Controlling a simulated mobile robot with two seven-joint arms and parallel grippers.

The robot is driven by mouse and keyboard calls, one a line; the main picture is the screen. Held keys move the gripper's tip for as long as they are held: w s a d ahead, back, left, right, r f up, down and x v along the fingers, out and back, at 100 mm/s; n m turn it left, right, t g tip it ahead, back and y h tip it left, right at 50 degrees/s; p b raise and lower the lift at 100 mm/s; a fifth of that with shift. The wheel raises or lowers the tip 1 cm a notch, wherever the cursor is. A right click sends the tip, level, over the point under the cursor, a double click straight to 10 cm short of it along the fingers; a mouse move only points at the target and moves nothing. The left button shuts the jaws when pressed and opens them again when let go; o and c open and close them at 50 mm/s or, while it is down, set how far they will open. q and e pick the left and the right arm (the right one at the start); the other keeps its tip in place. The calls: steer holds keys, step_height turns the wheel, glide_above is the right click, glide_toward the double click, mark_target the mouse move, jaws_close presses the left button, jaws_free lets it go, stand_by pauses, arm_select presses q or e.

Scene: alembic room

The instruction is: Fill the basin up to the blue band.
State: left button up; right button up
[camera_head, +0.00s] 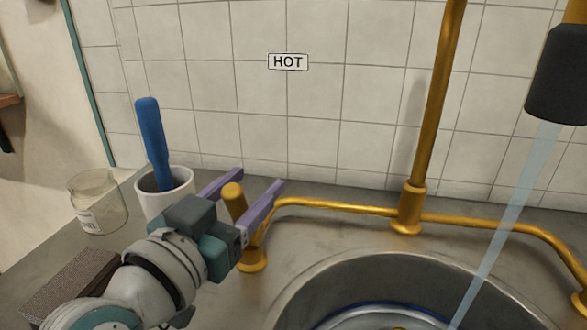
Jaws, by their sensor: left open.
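The steel basin (300,291) is at the bottom right, cut off by the lower edge. A dark blue band (375,304) curves around its inner wall. A pale stream of water (510,210) falls at a slant from the black spout head (556,75) into it. How high the water stands against the band I cannot tell. A brass tap handle (233,197) stands left of the basin, below the HOT sign (288,62). My left gripper (262,177) is open, its purple fingers on either side of this handle in the picture. My right gripper is not in view.
A white mug (178,200) holding a blue-handled tool (152,140) and a glass jar (97,203) stand left of my gripper. A brown block (70,280) lies at the lower left. Brass pipes (335,205) run along the tiled wall.

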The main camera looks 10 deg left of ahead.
arm_select(q)
steer(key=shift+w, duration=0.2)
steer(key=shift+c, duration=0.3)
jaws_close()
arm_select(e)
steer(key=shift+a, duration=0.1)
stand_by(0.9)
arm_select(q)
steer(key=shift+w+f+n+g+y+p, duration=0.15)
steer(key=shift+w+g+p, duration=0.4)
steer(key=shift+p, duration=0.9)
steer(key=shift+w+f+n+g+y+p, duration=0.1)
steer(key=shift+w+g+p, duration=0.1)
steer(key=shift+g+p, duration=0.95)
steer(key=shift+w+f+n+g+y+p, duration=0.15)
steer(key=shift+w+g+p, duration=0.25)
steer(key=shift+p, duration=1.3)
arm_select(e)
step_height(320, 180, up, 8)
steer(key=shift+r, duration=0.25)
